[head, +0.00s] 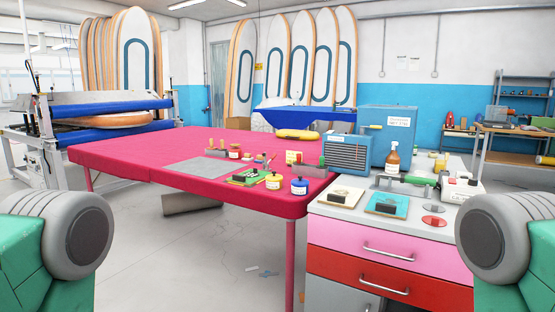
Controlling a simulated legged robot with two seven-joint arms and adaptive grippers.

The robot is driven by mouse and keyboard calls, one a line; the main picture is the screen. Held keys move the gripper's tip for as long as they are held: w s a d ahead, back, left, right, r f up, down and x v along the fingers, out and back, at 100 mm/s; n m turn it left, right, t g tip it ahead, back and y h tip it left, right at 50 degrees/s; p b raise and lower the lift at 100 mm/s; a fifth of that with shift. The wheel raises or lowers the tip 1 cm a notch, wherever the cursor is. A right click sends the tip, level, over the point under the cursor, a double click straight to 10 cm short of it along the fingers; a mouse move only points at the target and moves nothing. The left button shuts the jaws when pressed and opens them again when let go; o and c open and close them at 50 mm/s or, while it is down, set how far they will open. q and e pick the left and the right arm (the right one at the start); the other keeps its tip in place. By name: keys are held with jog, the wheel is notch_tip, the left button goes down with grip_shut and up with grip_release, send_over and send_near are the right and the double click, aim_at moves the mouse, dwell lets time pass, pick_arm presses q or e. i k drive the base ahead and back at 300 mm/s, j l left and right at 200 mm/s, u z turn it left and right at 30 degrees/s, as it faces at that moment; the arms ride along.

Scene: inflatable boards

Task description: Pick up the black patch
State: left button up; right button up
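I cannot make out with certainty which item is the black patch. Small dark pieces lie on a cream square (325,201) and on a blue square (373,209), both on the white top of the drawer cabinet (411,236). A flat grey square (202,167) lies on the red table (135,150). Neither of my grippers is in view; only green and grey parts of my own body show at the lower left and lower right corners.
Small pots (299,186) and tools stand near the red table's front right. A spray bottle (393,161), blue boxes (387,134) and a red disc (433,221) are on the cabinet. The table's left part is clear. Floor scraps (268,273) lie in front.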

aim_at(254, 175)
jog(key=i+j+z, duration=0.55)
jog(key=j, duration=0.15)
jog(key=i+j+z, duration=0.3)
jog(key=k+j, duration=0.1)
